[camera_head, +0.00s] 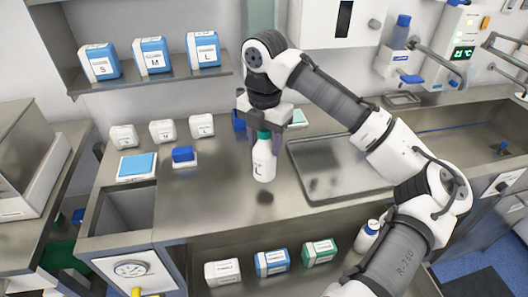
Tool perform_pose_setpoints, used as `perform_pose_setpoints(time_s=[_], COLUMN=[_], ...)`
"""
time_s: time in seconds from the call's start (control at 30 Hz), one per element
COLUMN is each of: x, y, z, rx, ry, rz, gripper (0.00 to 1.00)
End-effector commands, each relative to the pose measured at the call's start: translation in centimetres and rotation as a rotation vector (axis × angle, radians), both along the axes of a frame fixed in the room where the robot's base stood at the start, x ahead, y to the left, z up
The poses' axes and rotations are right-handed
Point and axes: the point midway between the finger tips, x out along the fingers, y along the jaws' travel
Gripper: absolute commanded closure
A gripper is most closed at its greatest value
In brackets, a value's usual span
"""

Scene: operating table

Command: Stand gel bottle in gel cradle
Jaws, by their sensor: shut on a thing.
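My gripper (263,134) is shut on a white bottle (263,160) with a dark green cap, gripping it near the cap. The bottle hangs upright above the steel counter, with a dark shadow on the counter below it. It has a dark mark on its front. I cannot tell for sure which thing is the gel cradle. A small grey tray-like holder (402,99) sits at the back of the counter on the right, below a wall dispenser (398,62), and looks empty.
A steel tray (335,194) lies right of the bottle. White boxes (162,131), a blue pad (137,165) and a blue block (182,154) are on the left.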

Motion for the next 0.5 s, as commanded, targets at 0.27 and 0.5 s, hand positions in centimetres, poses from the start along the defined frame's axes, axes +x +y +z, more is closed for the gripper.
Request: perform_pose_setpoints(time_s=[0.27, 0.5], x=[0.0, 0.0], y=[0.0, 0.0], z=[-2.8, -4.6], rx=[0.000, 0.000], ry=[0.000, -0.001], rz=[-0.001, 0.000], gripper=[0.97, 0.97])
